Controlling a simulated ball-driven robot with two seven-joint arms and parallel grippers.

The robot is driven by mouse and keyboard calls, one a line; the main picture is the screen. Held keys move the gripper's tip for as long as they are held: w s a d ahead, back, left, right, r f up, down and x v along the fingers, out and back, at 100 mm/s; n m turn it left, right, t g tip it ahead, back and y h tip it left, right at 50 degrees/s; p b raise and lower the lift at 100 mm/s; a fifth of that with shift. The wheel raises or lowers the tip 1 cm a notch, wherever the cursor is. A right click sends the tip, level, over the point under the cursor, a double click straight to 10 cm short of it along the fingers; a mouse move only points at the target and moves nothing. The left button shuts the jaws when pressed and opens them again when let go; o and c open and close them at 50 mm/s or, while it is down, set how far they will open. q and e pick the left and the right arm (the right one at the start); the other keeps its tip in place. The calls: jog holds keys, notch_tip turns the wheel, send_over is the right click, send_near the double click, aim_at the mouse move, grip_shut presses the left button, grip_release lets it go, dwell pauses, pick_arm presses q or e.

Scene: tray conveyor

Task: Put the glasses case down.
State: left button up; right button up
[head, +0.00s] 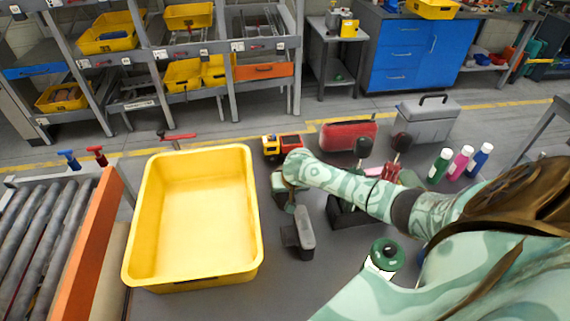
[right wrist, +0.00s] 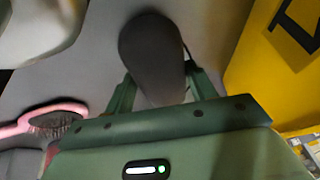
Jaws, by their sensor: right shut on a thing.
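The glasses case (head: 304,232) is a dark grey, rounded, elongated case. It stands out below my right gripper (head: 291,208) in the head view, just right of the yellow tray (head: 129,258). In the right wrist view the case (right wrist: 152,50) lies between the two green fingers of my right gripper (right wrist: 160,90), which is shut on it. The fingers hide part of its sides. I cannot tell whether its lower end touches the grey table.
The table (head: 310,275) has bare room around the case. A toy truck (head: 282,146), red case (head: 348,135), grey toolbox (head: 428,118) and several bottles stand behind or right. A pink hairbrush (right wrist: 50,120) lies nearby in the wrist view. A roller conveyor (head: 40,230) is left.

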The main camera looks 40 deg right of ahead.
jog(key=o, duration=1.1)
jog(key=p+v, duration=0.5)
jog(key=v, duration=0.7)
jog(key=shift+p, duration=0.3)
jog(key=shift+w+r, duration=0.1)
jog(key=shift+r, duration=0.05)
